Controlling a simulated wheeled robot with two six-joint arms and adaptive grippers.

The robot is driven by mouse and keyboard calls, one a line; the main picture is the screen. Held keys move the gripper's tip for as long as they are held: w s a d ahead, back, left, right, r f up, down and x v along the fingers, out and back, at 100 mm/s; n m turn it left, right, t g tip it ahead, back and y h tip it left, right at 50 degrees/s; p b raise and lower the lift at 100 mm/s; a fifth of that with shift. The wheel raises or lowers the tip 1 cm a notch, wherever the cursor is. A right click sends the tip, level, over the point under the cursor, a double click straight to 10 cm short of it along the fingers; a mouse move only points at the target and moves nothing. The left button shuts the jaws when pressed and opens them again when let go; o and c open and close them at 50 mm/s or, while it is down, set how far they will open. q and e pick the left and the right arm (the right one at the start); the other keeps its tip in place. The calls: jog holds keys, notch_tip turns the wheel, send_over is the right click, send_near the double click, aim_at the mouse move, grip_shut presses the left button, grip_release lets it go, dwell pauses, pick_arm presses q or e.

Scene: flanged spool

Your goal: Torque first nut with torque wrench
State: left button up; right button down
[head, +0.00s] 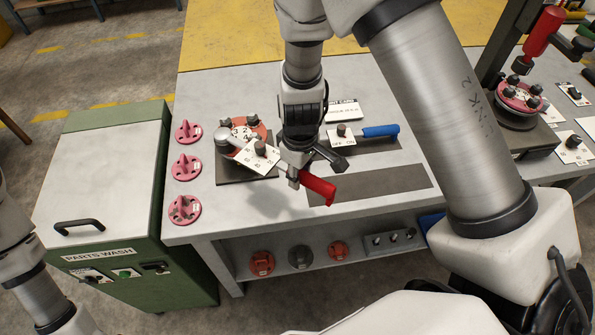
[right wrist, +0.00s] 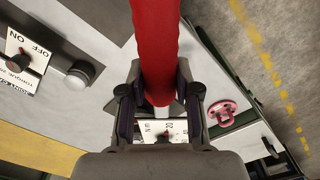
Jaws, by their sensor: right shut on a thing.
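The torque wrench has a red handle (head: 318,188) and a grey head (head: 222,134). A white scale plate (head: 262,157) with a dark knob lies along its line. My right gripper (head: 298,174) is shut on the wrench near the handle. The red handle (right wrist: 155,45) also shows between the fingers in the right wrist view. A spool with a red flange (head: 252,127) sits on a dark plate (head: 232,176) under the wrench head. The head is at the flange's left edge. I cannot tell if it is on a nut. My left gripper is out of view.
An empty dark mat (head: 385,184) lies in front. Several pink flanged parts (head: 185,167) line the bench's left edge. A green parts-wash cabinet (head: 110,170) stands left. Another fixture (head: 520,98) stands right.

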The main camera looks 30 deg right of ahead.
jog(key=w+d+p, duration=0.1)
jog(key=p, duration=0.1)
jog(key=d+n+p, duration=0.1)
jog(key=p, duration=0.1)
jog(key=w+d+n+p, duration=0.1)
jog(key=p, duration=0.1)
jog(key=shift+w+d+p, duration=0.3)
jog(key=shift+d, duration=0.05)
jog(key=w+d+n, duration=0.2)
jog(key=w+d, duration=0.1)
jog(key=shift+w+d+n, duration=0.25)
jog(key=shift+d+n, duration=0.05)
jog(key=w, duration=0.1)
jog(key=w+d+n, duration=0.1)
jog(key=w+d+n+b, duration=0.1)
jog(key=w, duration=0.1)
jog(key=shift+w+d, duration=0.1)
jog(key=shift+d, duration=0.15)
